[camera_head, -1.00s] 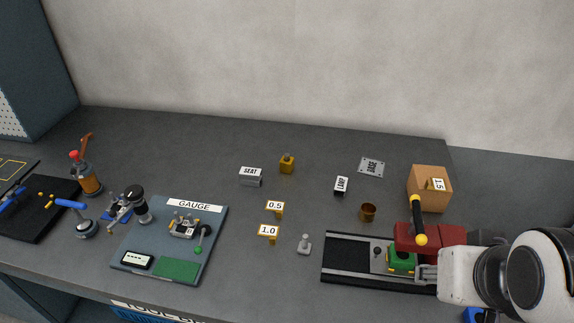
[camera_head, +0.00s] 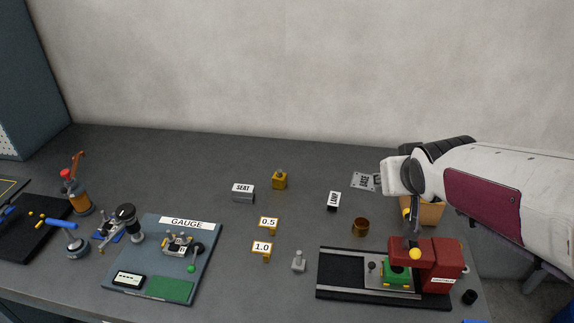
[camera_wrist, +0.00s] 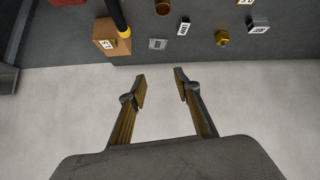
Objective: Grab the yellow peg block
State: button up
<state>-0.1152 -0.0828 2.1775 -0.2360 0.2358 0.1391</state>
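The yellow peg block (camera_head: 279,181) is a small yellow cube with a grey peg on top. It stands upright on the dark bench, right of the SEAT block (camera_head: 243,192). It also shows near the top right of the wrist view (camera_wrist: 222,39). My gripper (camera_wrist: 160,76) is open and empty, its two fingers apart with bare wall between them in the wrist view. The yellow block lies beyond and to the right of the fingertips there, not touched.
A cardboard box (camera_head: 428,214) is partly hidden by my arm. The LAMP block (camera_head: 333,201), a copper ring (camera_head: 360,227) and yellow tags (camera_head: 268,225) stand mid-bench. Bare bench surrounds the yellow block.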

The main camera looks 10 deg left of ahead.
jog(key=w+a+f+n+t+y, duration=0.1)
jog(key=w+a+f+n+y, duration=0.1)
jog(key=w+a+f, duration=0.55)
jog(key=w+a+f+n+t+y, duration=0.15)
jog(key=w+a+f, duration=0.25)
jog(key=w+a, duration=0.55)
jog(key=n+y, duration=0.2)
jog(key=y, duration=0.2)
send_near(280, 180)
jog(key=w+a+r, duration=0.1)
jog(key=w+r, duration=0.2)
jog(key=shift+r+m+g, duration=0.1)
jog(key=shift+m+g, duration=0.15)
jog(key=shift+g, duration=0.1)
jog(key=shift+w+a, duration=0.1)
jog(key=shift+x, duration=1.25)
